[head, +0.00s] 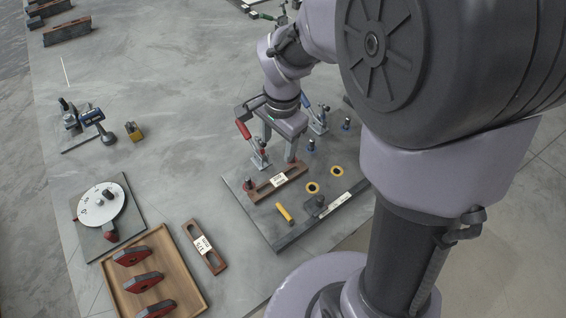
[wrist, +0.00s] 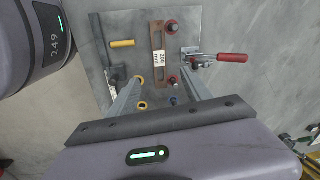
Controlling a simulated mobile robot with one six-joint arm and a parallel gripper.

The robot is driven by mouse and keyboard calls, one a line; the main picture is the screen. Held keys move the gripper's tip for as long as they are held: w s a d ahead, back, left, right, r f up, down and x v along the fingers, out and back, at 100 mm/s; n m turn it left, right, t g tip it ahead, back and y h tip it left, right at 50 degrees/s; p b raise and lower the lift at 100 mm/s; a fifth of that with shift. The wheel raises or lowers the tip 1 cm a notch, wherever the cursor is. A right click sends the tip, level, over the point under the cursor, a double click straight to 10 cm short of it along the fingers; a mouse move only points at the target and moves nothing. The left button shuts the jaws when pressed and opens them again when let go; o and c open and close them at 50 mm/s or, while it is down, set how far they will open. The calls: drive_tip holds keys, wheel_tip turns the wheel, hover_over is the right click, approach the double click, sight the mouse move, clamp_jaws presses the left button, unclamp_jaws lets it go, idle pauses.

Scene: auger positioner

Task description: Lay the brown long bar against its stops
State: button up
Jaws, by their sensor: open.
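The brown long bar (head: 292,179), slotted with a white 200 mm label, lies on the grey fixture plate (head: 290,232); it also shows in the wrist view (wrist: 158,34). Two red-and-dark round pins (wrist: 172,27) stand along its right side in the wrist view, close to its edge; I cannot tell whether they touch. My gripper (head: 278,156) is open just above the bar, with a finger on either side of it in the wrist view (wrist: 160,80). The fingers appear clear of the bar.
A red-handled clamp (wrist: 232,58) stands beside the bar, a blue-handled one (head: 316,124) behind. A shorter brown 175 mm bar (head: 194,234) and a wooden tray (head: 186,263) lie left.

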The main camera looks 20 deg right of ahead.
drive_tip(key=s+a+r+n+t, duration=0.1)
drive_tip(key=s+r+n+t, duration=0.1)
drive_tip(key=s+r+n, duration=0.2)
drive_tip(key=s+a+r+n+t+y, duration=0.1)
drive_tip(key=s+r+n, duration=0.3)
drive_tip(key=s+r, duration=0.4)
drive_tip(key=s+a+t, duration=0.1)
drive_tip(key=s, duration=0.4)
drive_tip(key=shift+r+t+y, duration=0.25)
drive_tip(key=shift+t+y, duration=0.05)
drive_tip(key=shift+a, duration=0.1)
